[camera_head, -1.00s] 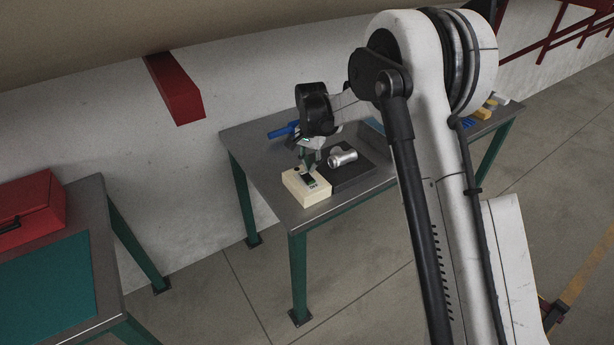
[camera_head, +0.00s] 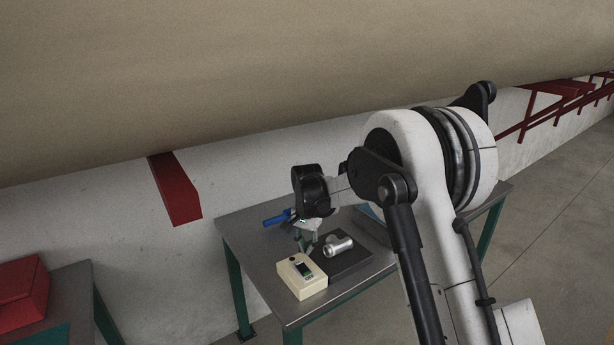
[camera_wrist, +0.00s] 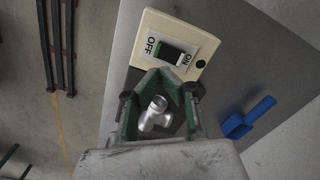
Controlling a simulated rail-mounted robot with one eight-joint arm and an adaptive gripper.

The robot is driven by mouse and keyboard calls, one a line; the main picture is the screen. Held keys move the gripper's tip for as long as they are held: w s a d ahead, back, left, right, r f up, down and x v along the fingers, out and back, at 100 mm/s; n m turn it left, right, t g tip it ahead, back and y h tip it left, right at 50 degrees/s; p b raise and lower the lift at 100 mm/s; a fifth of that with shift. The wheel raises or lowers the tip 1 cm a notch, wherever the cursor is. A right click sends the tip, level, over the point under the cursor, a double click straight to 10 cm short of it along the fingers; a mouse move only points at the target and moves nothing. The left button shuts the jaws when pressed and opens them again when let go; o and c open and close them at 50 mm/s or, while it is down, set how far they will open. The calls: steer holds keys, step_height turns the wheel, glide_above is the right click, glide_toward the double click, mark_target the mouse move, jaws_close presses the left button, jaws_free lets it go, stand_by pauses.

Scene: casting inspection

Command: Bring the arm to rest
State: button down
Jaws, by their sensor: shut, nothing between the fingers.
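My gripper (camera_head: 304,243) is above the metal table, just behind the cream switch box (camera_head: 301,276). In the wrist view my gripper (camera_wrist: 160,80) shows its green fingers at the lower middle, with nothing held between them. The switch box (camera_wrist: 196,50) shows there beyond the fingertips, with OFF and ON lettering and a dark and green rocker. Whether the fingertips touch the box cannot be told. A silver pipe casting (camera_head: 338,246) lies on a dark plate (camera_head: 350,262) to the right of the gripper. It appears in the wrist view (camera_wrist: 156,115) behind the fingers.
A blue scoop-like tool (camera_head: 277,218) lies at the table's back left. The metal table (camera_head: 250,250) has bare room at its left. A red case (camera_head: 22,295) sits on another table at the far left. A red wall beam (camera_head: 175,190) is behind.

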steer(key=s+d+r+n+t+b, duration=0.1)
steer(key=s+d+r+t+b, duration=0.1)
steer(key=s+d+r, duration=0.5)
steer(key=s+d+r+n+t+b, duration=0.1)
steer(key=s+d+r, duration=0.4)
steer(key=s+r, duration=0.45)
steer(key=s+d+f+n+t+b, duration=0.1)
steer(key=s+d, duration=0.3)
steer(key=s, duration=0.7)
steer(key=s+d+f+n+t+b, duration=0.2)
steer(key=s+d+f+t, duration=0.1)
steer(key=s, duration=0.9)
steer(key=shift+d, duration=0.85)
